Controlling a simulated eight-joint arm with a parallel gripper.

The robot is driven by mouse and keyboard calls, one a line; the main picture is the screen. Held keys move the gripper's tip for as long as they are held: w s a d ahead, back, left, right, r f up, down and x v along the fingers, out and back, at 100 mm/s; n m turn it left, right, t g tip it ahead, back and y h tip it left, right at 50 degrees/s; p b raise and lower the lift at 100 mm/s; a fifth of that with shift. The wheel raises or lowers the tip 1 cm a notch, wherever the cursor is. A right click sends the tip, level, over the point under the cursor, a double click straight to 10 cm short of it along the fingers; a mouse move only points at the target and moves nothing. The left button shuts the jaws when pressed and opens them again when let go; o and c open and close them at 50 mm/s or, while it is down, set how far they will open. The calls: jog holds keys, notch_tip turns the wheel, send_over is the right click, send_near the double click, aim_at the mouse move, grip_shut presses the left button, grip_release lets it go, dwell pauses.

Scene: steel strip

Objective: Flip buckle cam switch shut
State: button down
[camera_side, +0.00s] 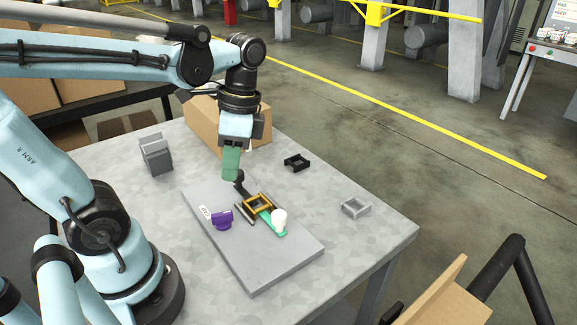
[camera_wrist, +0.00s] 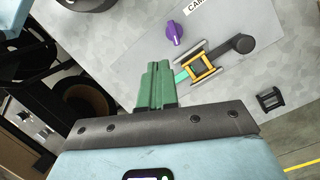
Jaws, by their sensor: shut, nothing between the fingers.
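The yellow-gold buckle (camera_side: 257,203) sits on a grey plate (camera_side: 262,262), with a green strip (camera_side: 265,217) running through it. Its black cam lever (camera_side: 241,187) sticks out from the far end of the buckle, ending in a round knob. The wrist view shows the buckle (camera_wrist: 203,66) and the lever (camera_wrist: 229,49) extended away from the frame. A purple switch-like knob (camera_side: 221,218) stands beside a white label that reads "CAM" in part. My gripper (camera_side: 230,178) has green fingers, shut and empty, near the lever's knob; I cannot tell if they touch. The fingers also show in the wrist view (camera_wrist: 157,66).
A white cylinder (camera_side: 279,221) stands at the strip's near end. A black frame (camera_side: 297,162) and a grey frame (camera_side: 355,207) lie on the table to the right. A grey block (camera_side: 156,154) and a cardboard box (camera_side: 205,122) stand behind. The table's right front is clear.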

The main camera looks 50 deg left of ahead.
jog(key=w+a+f+m+t+h, duration=0.1)
jog(key=a+m+h, duration=0.3)
jog(key=a+m, duration=0.8)
jog(key=w+m, duration=0.1)
jog(key=m, duration=0.2)
jog(key=shift+a+m, duration=0.3)
jog(key=shift+m, duration=0.1)
jog(key=shift+w+f, duration=0.1)
jog(key=shift+f, duration=0.05)
send_near(223, 219)
jog(key=a+f, duration=0.1)
jog(key=w+a+f, duration=0.1)
jog(key=f, duration=0.1)
jog(key=w+a+f, duration=0.1)
jog(key=f, duration=0.1)
jog(key=shift+w+a+f, duration=0.1)
jog(key=shift+a+f, duration=0.1)
jog(key=shift+a, duration=0.2)
jog(key=d, duration=0.1)
jog(key=s+d, duration=0.1)
jog(key=d, duration=0.1)
jog(key=shift+f, duration=0.2)
jog(key=shift+s+d, duration=0.2)
jog(key=shift+d, duration=0.3)
